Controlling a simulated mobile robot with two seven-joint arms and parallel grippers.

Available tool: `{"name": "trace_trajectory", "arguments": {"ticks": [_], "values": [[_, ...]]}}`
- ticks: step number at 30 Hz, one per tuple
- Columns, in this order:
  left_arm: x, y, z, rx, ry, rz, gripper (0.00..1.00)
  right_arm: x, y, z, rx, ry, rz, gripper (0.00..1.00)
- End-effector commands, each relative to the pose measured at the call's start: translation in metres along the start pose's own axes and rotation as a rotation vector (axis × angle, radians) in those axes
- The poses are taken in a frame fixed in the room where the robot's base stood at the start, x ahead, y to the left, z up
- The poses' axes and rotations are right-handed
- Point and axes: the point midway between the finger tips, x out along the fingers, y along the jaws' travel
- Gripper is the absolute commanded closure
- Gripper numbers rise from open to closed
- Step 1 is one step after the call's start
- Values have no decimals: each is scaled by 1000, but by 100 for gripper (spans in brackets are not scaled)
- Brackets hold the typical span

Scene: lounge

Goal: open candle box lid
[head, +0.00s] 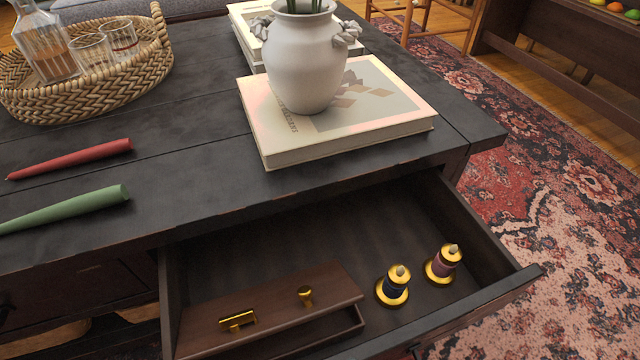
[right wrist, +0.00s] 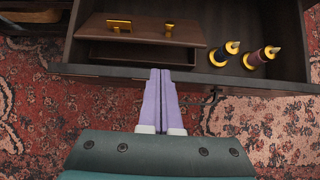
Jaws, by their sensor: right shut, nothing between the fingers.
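The wooden candle box (head: 355,318) lies in the open drawer. Its brown lid (head: 270,312) carries a brass handle (head: 238,320) and a brass knob (head: 305,296). A dark gap shows between the lid's near edge and the box rim; I cannot tell whether the lid is tilted or slid back. The lid also shows in the right wrist view (right wrist: 142,34), with the box front (right wrist: 130,56) below it. My right gripper (right wrist: 159,73) is shut and empty, its purple fingertips overlapping the drawer front in that view. My left gripper is not in view.
Two brass-based spools (head: 396,286) (head: 444,264) stand right of the box in the drawer (head: 500,290). On the dark table (head: 200,185) are red and green candles (head: 70,160) (head: 65,209), a woven tray (head: 160,60) with glassware, and a vase (head: 305,60) on a book (head: 390,110).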

Motion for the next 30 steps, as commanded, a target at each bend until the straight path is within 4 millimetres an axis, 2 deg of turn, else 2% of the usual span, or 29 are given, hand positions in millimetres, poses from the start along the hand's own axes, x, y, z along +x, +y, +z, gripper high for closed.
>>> {"name": "trace_trajectory", "arguments": {"ticks": [4, 12, 16, 21, 30], "values": [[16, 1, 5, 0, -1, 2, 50, 18, 1, -2, -9, -10, 3, 100], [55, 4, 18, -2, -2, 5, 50, 69, 1, -3, -6, -10, 1, 100], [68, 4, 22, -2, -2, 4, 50, 87, 0, -2, -6, -8, 0, 100], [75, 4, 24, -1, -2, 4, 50, 98, 1, 0, -5, -7, 1, 100], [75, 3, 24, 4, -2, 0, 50, 98, 0, 2, -5, -6, 0, 100]]}}
